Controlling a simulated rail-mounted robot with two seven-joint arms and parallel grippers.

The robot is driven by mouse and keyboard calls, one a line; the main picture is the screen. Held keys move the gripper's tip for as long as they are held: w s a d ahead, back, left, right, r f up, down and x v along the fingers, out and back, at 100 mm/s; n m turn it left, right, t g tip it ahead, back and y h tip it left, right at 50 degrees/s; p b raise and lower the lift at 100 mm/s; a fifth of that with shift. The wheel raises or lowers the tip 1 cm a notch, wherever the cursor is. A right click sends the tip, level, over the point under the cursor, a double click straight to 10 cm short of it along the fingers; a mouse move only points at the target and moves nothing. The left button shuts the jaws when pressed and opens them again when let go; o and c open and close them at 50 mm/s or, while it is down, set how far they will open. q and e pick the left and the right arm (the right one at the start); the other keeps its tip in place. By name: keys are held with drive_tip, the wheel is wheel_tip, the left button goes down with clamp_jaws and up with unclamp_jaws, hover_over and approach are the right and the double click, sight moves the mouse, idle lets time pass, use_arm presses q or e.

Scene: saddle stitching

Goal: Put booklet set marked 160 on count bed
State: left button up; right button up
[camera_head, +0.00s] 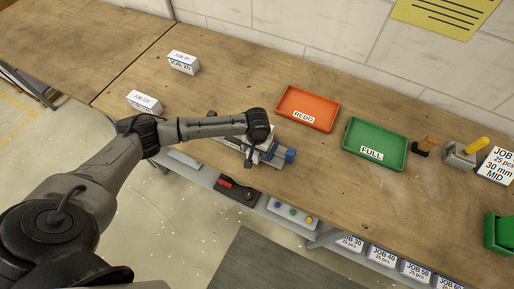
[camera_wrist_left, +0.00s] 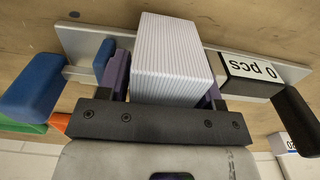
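The count bed (camera_head: 272,160) is a grey metal device with a blue end block, near the table's front edge. My left gripper (camera_head: 256,142) is low over it, pointing down, its fingers hidden by the wrist in the head view. In the left wrist view its purple fingers (camera_wrist_left: 168,90) close on both sides of a white ribbed booklet set (camera_wrist_left: 172,58). The set is above or on the metal bed plate (camera_wrist_left: 85,42); I cannot tell whether it touches. No 160 mark is readable on it. My right gripper is not in view.
Two white labelled booklet blocks stand at left, one farther back (camera_head: 183,62) and one nearer (camera_head: 146,102). An orange REDO tray (camera_head: 330,113) and a green FULL tray (camera_head: 394,146) lie right of the bed. A black counter (camera_wrist_left: 250,76) reads "0 pcs", perhaps partly hidden.

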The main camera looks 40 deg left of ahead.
use_arm(q)
drive_tip(key=shift+r, duration=0.2)
wheel_tip(320, 180, up, 12)
drive_tip(key=shift+f+p, duration=0.1)
drive_tip(key=shift+p, duration=0.55)
drive_tip(key=s+d+f+m+t+h, duration=0.25)
drive_tip(key=s+d+f+m, duration=0.35)
drive_tip(key=s+d, duration=0.75)
drive_tip(key=s+a+f+t+y, duration=0.1)
drive_tip(key=s+a, duration=0.4)
drive_tip(key=s, duration=0.8)
drive_tip(key=shift+n+y, duration=0.4)
drive_tip(key=shift+y, duration=0.25)
